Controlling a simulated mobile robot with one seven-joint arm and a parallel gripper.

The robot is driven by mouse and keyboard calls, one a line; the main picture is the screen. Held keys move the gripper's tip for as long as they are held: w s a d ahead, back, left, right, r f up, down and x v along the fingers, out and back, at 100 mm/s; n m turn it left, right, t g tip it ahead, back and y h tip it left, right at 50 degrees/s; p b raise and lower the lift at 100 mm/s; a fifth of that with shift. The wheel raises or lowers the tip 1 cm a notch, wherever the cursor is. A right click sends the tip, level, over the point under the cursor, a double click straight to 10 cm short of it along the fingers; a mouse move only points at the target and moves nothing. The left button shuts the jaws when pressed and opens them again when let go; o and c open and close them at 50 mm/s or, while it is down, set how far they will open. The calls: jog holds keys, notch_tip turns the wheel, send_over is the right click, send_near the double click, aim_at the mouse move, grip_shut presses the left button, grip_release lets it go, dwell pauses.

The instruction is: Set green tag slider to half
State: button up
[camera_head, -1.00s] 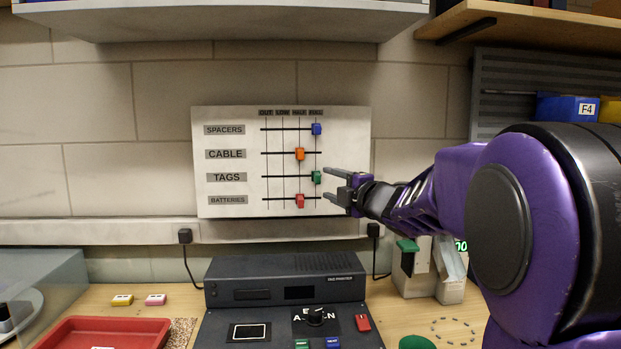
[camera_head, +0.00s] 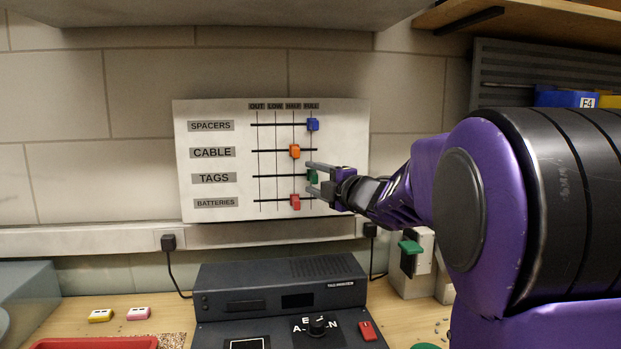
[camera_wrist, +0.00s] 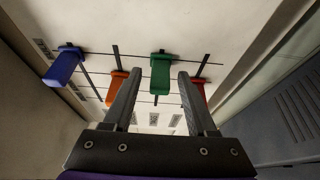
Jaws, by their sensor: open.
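The white slider board (camera_head: 215,135) hangs on the wall with rows for spacers, cable, tags and batteries, and columns OUT, LOW, HALF and FULL. The green tag slider (camera_head: 313,177) is at the FULL column of the TAGS row, partly hidden by my gripper (camera_head: 309,179). My gripper is open, with its fingers above and below the green slider in the head view. In the wrist view the green slider (camera_wrist: 160,74) shows between and just beyond the fingertips (camera_wrist: 159,76). I cannot tell whether they touch it.
The orange cable slider (camera_head: 294,151) and red battery slider (camera_head: 295,202) are at HALF, close to my fingers. The blue spacer slider (camera_head: 313,124) is at FULL. A dark console (camera_head: 280,283) stands on the bench below the board.

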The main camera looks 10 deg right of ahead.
grip_shut()
dwell(0.3)
dwell(1.2)
